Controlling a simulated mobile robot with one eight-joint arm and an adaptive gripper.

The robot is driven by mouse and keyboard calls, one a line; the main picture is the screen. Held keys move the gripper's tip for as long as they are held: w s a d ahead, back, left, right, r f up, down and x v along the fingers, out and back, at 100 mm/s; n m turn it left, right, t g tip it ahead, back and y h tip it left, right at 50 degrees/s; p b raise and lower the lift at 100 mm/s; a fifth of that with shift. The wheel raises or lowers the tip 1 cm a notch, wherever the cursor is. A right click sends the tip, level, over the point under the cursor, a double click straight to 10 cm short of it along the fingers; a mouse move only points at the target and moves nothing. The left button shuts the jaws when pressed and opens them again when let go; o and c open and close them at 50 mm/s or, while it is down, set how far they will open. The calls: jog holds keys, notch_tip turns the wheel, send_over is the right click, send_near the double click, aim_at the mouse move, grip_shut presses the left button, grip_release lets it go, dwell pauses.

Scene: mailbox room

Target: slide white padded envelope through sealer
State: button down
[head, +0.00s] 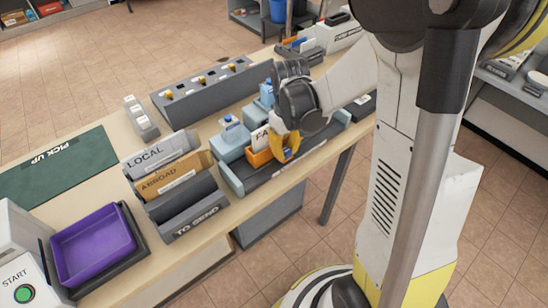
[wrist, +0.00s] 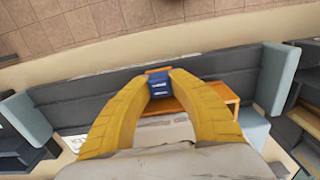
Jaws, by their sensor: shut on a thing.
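My gripper (head: 290,152) has yellow fingers and reaches down over a grey tray with light-blue ends (head: 232,180) on the table. In the wrist view my gripper (wrist: 158,88) is shut on a small blue block (wrist: 157,78), with the fingertips at its two sides. The block is over or at a small orange box (head: 260,158) in the tray; whether it touches the box I cannot tell. A white card with partly hidden letters (head: 260,138) stands by the box. I cannot pick out a white padded envelope or a sealer for certain.
A rack of slots marked LOCAL (head: 158,153), ABROAD and TO SEND stands left of the tray. A grey panel with yellow knobs (head: 203,88) lies behind. A purple tray (head: 94,245) and a green PICK UP mat (head: 55,170) are further left.

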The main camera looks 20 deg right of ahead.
aim_at(322, 135)
jog(key=w+d, duration=0.1)
jog(key=d, duration=0.4)
jog(key=w+d, duration=0.1)
jog(key=d, duration=0.4)
jog(key=w+d, duration=0.2)
jog(key=d, duration=0.2)
jog(key=shift+d, duration=0.4)
jog(key=c, duration=1.2)
grip_release()
jog(key=shift+d, duration=0.2)
notch_tip(322, 135, up, 12)
